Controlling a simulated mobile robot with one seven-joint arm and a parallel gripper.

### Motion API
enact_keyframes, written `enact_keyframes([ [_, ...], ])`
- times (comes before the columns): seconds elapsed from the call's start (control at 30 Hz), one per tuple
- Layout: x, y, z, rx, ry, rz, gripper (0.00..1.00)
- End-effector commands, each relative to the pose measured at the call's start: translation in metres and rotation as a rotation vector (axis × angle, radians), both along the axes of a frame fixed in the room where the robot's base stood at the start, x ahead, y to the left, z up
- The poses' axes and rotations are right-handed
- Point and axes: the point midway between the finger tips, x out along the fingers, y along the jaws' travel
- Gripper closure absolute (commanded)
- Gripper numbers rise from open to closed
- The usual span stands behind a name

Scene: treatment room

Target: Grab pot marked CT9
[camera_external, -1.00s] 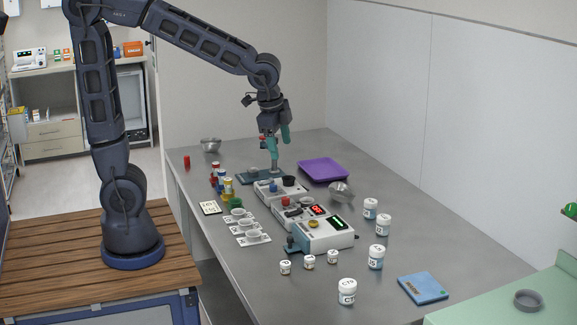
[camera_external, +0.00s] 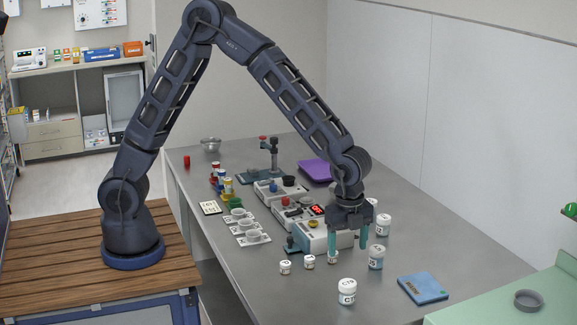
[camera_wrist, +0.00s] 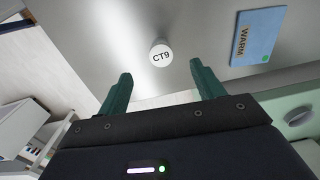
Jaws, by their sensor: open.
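The pot marked CT9 (camera_wrist: 161,54) shows in the wrist view as a round white lid with black lettering, standing upright on the grey bench. In the external view the large white pot (camera_external: 347,291) near the front of the bench appears to be the same one. My gripper (camera_external: 347,246) points down, open and empty, above the bench and farther back than this pot. In the wrist view the green fingers of my gripper (camera_wrist: 161,72) are apart, with the lid beyond the gap between their tips and not touched.
A blue pad marked WARM (camera_wrist: 258,36) lies right of the pot, also in the external view (camera_external: 423,288). Small pots (camera_external: 285,267) stand to its left, and larger pots (camera_external: 376,257) behind right. A white device (camera_external: 322,238) is close to my gripper. Bare bench surrounds the pot.

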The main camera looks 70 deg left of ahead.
Motion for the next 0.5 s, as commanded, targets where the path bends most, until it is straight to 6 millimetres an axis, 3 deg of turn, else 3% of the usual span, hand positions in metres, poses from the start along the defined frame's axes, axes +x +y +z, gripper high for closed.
enact_keyframes([
  [0.2, -0.002, -0.02, -0.019, -0.007, 0.019, -0.057, 0.33],
  [0.5, -0.003, -0.02, -0.05, -0.006, 0.023, -0.06, 0.33],
])
